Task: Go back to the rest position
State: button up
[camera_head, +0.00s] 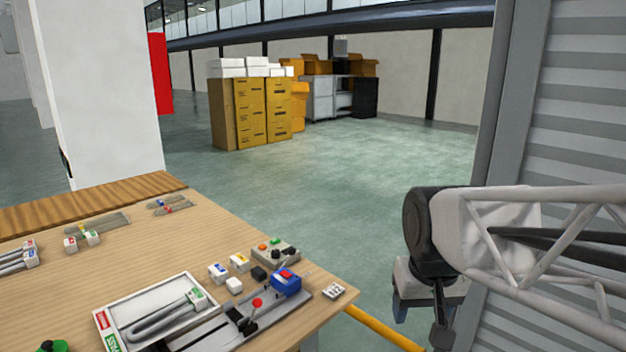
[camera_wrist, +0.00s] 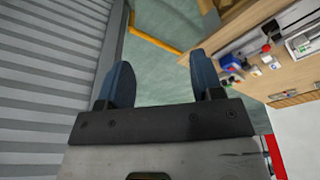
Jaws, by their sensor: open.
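My gripper (camera_wrist: 160,84) shows in the wrist view with its two dark blue fingers spread apart and nothing between them. In the head view my gripper (camera_head: 441,335) hangs at the lower right, clear of the table's right end and partly cut off by the lower edge. The wooden work table (camera_head: 130,265) fills the lower left. A white tray (camera_head: 118,312) on it holds a grey tube-like part with a white and green end. A blue device (camera_head: 287,283) with a red top stands at the table's right corner.
A control box (camera_head: 276,252) with coloured buttons and several small white blocks sit near the blue device. A yellow rail (camera_head: 385,330) runs at floor level beside the table. A ribbed grey wall (camera_head: 575,110) stands close at the right. The floor between is open.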

jog(key=s+d+f, duration=0.1)
jog(key=s+f, duration=0.2)
jog(key=s, duration=0.5)
jog(key=shift+s+d+f, duration=0.2)
jog(key=shift+s+d, duration=0.1)
jog(key=shift+s, duration=0.05)
dwell(0.8)
